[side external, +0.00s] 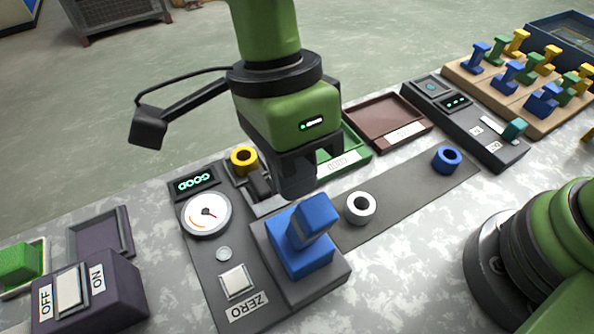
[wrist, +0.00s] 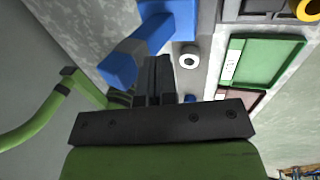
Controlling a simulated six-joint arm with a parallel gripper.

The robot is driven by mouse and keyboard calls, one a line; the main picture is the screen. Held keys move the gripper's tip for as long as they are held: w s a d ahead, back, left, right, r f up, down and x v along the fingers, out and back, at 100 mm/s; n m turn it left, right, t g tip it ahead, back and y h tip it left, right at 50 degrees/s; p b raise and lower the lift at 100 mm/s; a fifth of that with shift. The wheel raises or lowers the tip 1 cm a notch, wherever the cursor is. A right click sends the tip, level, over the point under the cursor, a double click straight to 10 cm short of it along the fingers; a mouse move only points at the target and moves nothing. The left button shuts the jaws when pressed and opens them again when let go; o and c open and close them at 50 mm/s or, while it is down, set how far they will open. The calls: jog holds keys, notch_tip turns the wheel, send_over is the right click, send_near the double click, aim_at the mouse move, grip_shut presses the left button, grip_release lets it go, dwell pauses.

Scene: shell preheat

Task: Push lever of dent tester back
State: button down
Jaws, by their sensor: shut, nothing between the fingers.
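My gripper (side external: 298,185) is shut and empty, pointing down just behind the lever's upper end in the side view. In the wrist view its fingers (wrist: 154,75) are beside the lever; I cannot tell whether they touch it. A yellow ring (side external: 243,158) is at the tester's far end, partly beside my gripper.
A white ring (side external: 360,208) and a blue ring (side external: 447,158) sit on a dark strip to the right. A green tray (side external: 352,139) and a brown tray (side external: 375,112) lie behind. An OFF/ON switch box (side external: 100,300) stands left. Several coloured pieces stand on a wooden board (side external: 470,85).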

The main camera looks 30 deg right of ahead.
jog(key=shift+s+f, duration=0.1)
jog(key=shift+s, duration=0.3)
